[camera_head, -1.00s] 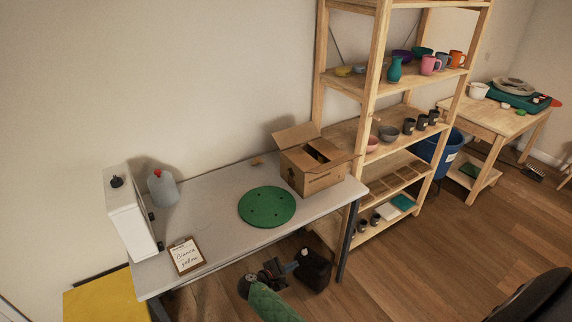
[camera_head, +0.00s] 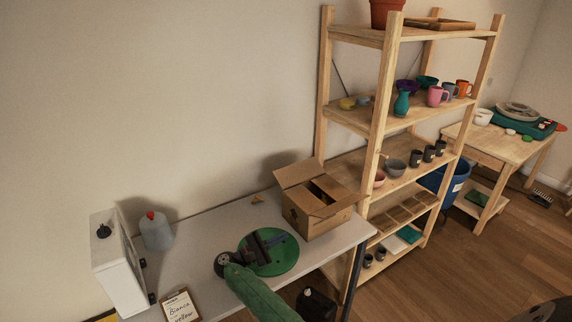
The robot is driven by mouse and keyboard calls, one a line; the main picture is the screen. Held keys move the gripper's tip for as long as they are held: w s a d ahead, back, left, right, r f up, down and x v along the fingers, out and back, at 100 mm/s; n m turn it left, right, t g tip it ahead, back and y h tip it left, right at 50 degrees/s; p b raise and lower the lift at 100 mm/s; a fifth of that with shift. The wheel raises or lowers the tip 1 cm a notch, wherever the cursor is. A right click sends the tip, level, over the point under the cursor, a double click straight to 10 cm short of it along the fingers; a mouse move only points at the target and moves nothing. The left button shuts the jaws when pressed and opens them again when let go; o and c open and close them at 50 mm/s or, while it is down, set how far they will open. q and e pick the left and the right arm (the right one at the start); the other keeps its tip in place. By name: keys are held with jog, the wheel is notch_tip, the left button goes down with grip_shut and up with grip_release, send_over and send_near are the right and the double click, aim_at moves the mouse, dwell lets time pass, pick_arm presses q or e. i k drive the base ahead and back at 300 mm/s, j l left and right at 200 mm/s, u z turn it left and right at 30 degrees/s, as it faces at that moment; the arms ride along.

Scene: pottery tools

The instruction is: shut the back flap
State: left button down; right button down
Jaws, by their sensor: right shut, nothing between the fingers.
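The open cardboard box (camera_head: 311,217) stands at the right end of the grey table. Its back flap (camera_head: 296,173) stands up and leans back toward the wall. Another flap sticks out at the box's right side, and the dark opening shows between the flaps. My right gripper (camera_head: 268,241), on a green-sleeved arm, is over the green round mat, left of the box and apart from it. Its dark fingers are shut and empty. My left gripper is not in view.
The green round mat (camera_head: 284,262) lies left of the box. A white machine (camera_head: 113,262), a jug with a red cap (camera_head: 156,231) and a clipboard (camera_head: 181,307) are at the table's left. A wooden shelf (camera_head: 385,110) stands close on the box's right.

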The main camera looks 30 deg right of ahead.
aim_at(288, 176)
jog(key=i+l, duration=0.2)
jog(key=i, duration=0.15)
jog(key=i+l, duration=0.15)
jog(key=i, duration=0.2)
jog(key=i+l, duration=0.2)
jog(key=i, duration=0.2)
